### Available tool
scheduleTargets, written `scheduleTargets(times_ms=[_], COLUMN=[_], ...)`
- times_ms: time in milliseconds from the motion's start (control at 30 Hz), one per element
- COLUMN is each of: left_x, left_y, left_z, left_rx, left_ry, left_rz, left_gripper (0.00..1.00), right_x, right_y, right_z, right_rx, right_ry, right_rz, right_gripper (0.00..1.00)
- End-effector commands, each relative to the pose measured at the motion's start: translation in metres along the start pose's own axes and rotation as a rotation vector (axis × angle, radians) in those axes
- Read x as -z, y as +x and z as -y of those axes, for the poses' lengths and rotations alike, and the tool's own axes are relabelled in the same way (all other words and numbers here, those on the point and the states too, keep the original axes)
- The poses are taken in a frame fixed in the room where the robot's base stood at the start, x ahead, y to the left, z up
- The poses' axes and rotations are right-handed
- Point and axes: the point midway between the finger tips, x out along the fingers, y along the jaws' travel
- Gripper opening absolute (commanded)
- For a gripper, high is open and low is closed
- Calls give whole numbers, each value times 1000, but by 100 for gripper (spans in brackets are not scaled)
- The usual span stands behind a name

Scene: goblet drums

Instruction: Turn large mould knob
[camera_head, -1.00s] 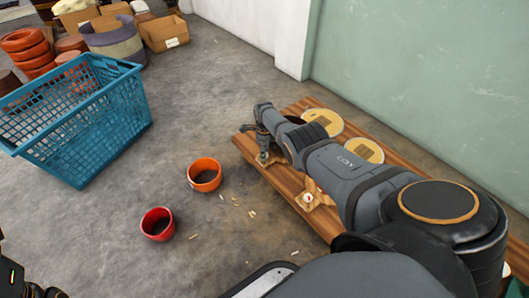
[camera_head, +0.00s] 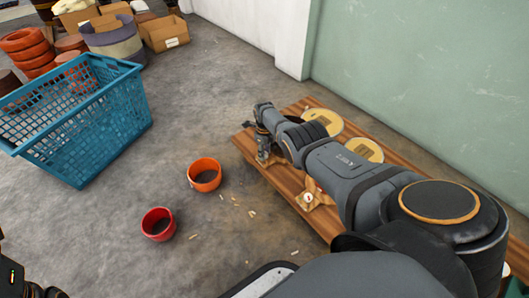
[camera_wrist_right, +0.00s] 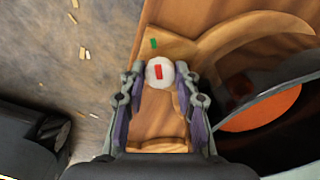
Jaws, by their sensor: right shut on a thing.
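A round white knob (camera_wrist_right: 160,72) with a red mark sits on a wooden plate in the right wrist view. My right gripper (camera_wrist_right: 159,71) is shut on this knob, with one finger on each side. A small green mark (camera_wrist_right: 153,43) is on the wood just beyond the knob. In the head view my right gripper (camera_head: 264,160) is at the far left end of a long wooden board (camera_head: 283,182). The knob is mostly hidden there. Dark parts of my left arm show at the bottom left corner; its jaws cannot be made out.
A second small knob (camera_head: 308,198) sits nearer on the board. Two round yellowish discs (camera_head: 326,122) lie behind my right arm. An orange cup (camera_head: 204,174), a red cup (camera_head: 158,224) and wood chips are on the floor. A blue basket (camera_head: 80,120) stands left.

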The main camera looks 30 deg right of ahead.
Motion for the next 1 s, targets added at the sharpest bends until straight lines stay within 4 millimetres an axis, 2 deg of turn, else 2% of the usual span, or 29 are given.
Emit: scheduleTargets(times_ms=[133, 167, 300, 800, 933, 1000], left_x=[0, 0, 0, 0, 0, 0], left_y=[0, 0, 0, 0, 0, 0], left_z=[0, 0, 0, 0, 0, 0], left_rx=[0, 0, 0, 1, 1, 1], left_ry=[0, 0, 0, 0, 0, 0], left_rz=[0, 0, 0, 0, 0, 0], left_gripper=[40, 40, 40, 40, 40, 40], right_x=[1, 1, 1, 0, 0, 0], right_y=[0, 0, 0, 0, 0, 0], right_z=[1, 1, 1, 0, 0, 0], right_rx=[1, 1, 0, 0, 0, 0], right_ry=[0, 0, 0, -9, -98, -197], right_rz=[-3, -3, -2, -1, -1, -1], right_gripper=[0, 35, 54, 54, 54, 54])
